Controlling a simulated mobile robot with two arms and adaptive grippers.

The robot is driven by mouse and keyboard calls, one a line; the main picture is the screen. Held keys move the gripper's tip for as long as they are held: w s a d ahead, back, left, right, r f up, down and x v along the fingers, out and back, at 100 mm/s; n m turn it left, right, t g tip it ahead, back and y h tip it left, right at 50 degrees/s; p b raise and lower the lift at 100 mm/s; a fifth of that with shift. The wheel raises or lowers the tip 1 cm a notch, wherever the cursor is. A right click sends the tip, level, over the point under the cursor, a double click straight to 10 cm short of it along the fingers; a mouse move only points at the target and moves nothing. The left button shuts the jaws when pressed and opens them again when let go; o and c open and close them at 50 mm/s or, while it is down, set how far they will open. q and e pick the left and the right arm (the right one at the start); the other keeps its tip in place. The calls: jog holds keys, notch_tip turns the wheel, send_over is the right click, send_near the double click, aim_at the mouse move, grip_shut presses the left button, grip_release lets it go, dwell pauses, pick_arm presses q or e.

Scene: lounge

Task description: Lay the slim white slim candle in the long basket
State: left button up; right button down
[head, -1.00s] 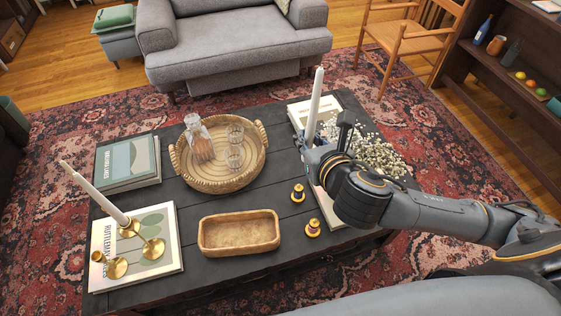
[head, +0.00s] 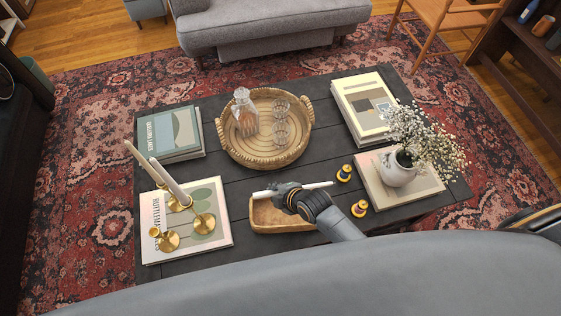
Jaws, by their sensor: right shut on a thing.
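The slim white candle (head: 318,186) lies roughly level in my right gripper (head: 284,193), with both ends sticking out. The gripper is shut on it near the middle. They are over the long wooden basket (head: 262,222), at its far rim in the picture. My gripper and forearm hide the basket's right part. I cannot tell whether the candle touches the rim. My left gripper is not in view.
Two pale candles (head: 171,182) stand tilted in the picture in a brass holder (head: 204,223) on a book at left. A round wicker tray (head: 265,165) with decanter and glasses lies behind. Small black-and-gold pieces (head: 359,208) and a white flower vase (head: 397,171) stand at right.

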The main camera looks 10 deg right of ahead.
jog(key=a+f, duration=0.1)
jog(key=f, duration=0.1)
jog(key=m+b, duration=0.1)
jog(key=b, duration=0.7)
send_over(272, 213)
notch_tip(272, 213, down, 8)
jog(key=shift+r, duration=0.2)
jog(key=c, duration=1.2)
grip_release()
jog(key=v, duration=1.2)
jog(key=shift+s+f, duration=0.15)
jog(key=shift+s, duration=0.05)
